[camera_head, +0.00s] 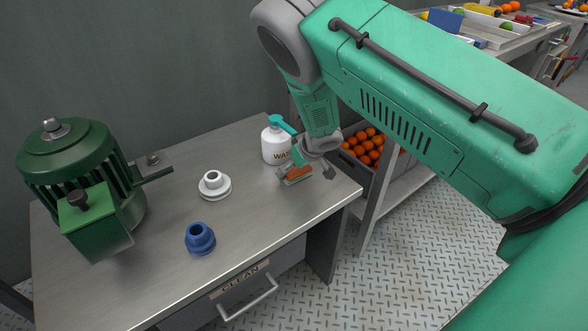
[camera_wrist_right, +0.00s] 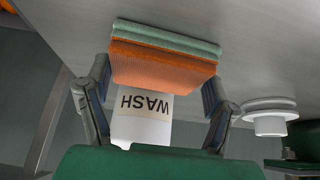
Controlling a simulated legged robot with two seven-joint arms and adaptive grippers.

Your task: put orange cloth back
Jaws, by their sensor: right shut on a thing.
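The orange cloth (camera_head: 300,173) is a folded block near the right end of the steel table. My right gripper (camera_head: 312,173) reaches down from above and is shut on it. In the wrist view the orange cloth (camera_wrist_right: 162,68) sits between the two fingers of my right gripper (camera_wrist_right: 158,80). A folded green cloth (camera_wrist_right: 165,36) lies against its far side, and its edge also shows in the head view (camera_head: 296,181). I cannot tell whether the green cloth is gripped too. My left gripper is out of view.
A white WASH bottle (camera_head: 275,146) with a teal pump stands close beside the gripper. A white stepped piece (camera_head: 214,186), a blue one (camera_head: 200,239) and a green motor-like machine (camera_head: 80,180) stand further left.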

